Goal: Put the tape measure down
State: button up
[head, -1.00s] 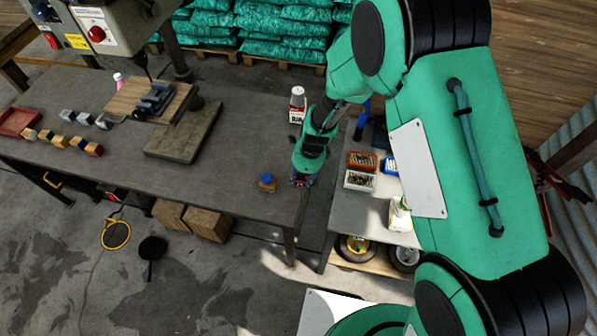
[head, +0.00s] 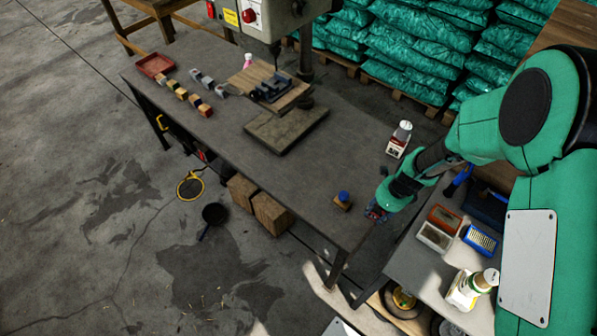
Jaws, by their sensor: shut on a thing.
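My gripper (head: 376,212) is at the right end of the grey workbench (head: 290,185), close to its front right corner, pointing down. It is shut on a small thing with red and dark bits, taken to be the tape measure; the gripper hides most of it. I cannot tell whether it touches the bench top. A small wooden block with a blue knob (head: 342,198) stands on the bench just left of my gripper.
A white bottle (head: 399,140) stands behind my gripper. A drill press base (head: 287,126) and a row of small blocks (head: 188,97) are further left. The bench middle is clear.

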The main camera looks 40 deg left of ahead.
aim_at(375, 210)
jog(key=shift+r, duration=0.15)
notch_tip(375, 210, up, 5)
jog(key=shift+r, duration=0.1)
jog(key=shift+s+a, duration=0.1)
jog(key=shift+a, duration=0.25)
jog(key=s+a+p, duration=0.2)
jog(key=s+a, duration=0.3)
jog(key=a, duration=0.7)
jog(key=s+a+p, duration=0.3)
jog(key=s+a, duration=0.1)
jog(key=a, duration=0.8)
jog(key=s+a+p, duration=0.2)
jog(key=s+a, duration=0.3)
jog(key=a, duration=0.6)
jog(key=shift+m, duration=0.4)
jog(key=shift+a+f, duration=0.25)
jog(key=shift+f, duration=1.05)
jog(key=shift+a+f, duration=0.2)
jog(key=shift+f, duration=1.1)
